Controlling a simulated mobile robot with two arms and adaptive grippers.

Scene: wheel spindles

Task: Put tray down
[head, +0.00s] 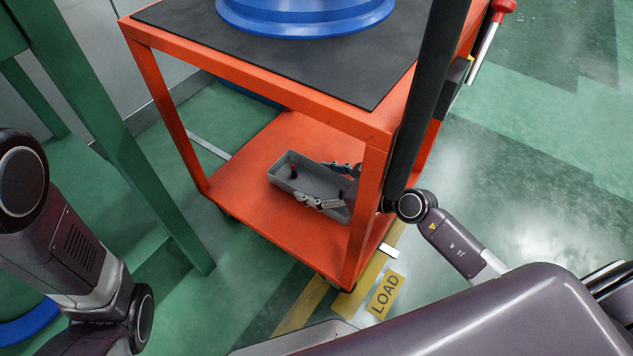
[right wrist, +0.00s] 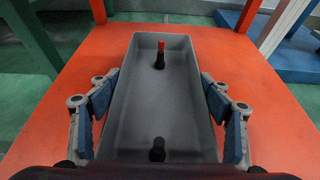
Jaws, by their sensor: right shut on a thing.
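The grey tray (head: 284,185) is at the lower shelf of the orange cart; it also shows in the right wrist view (right wrist: 158,105). It is level and on or just above the shelf; I cannot tell which. It holds a black peg with a red top (right wrist: 160,55) and another dark peg (right wrist: 157,150). My right gripper (head: 312,182) is shut on the tray, with blue finger pads against its two long sides in the right wrist view (right wrist: 161,95). My left arm shows at the left of the head view, but its gripper is out of sight.
The orange lower shelf (head: 238,180) is bare around the tray. Cart posts and the upper shelf with a black mat (head: 200,18) and blue wheel (head: 305,20) stand close around my right arm. A green post (head: 110,110) stands left. A yellow LOAD marking (head: 385,295) lies on the floor.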

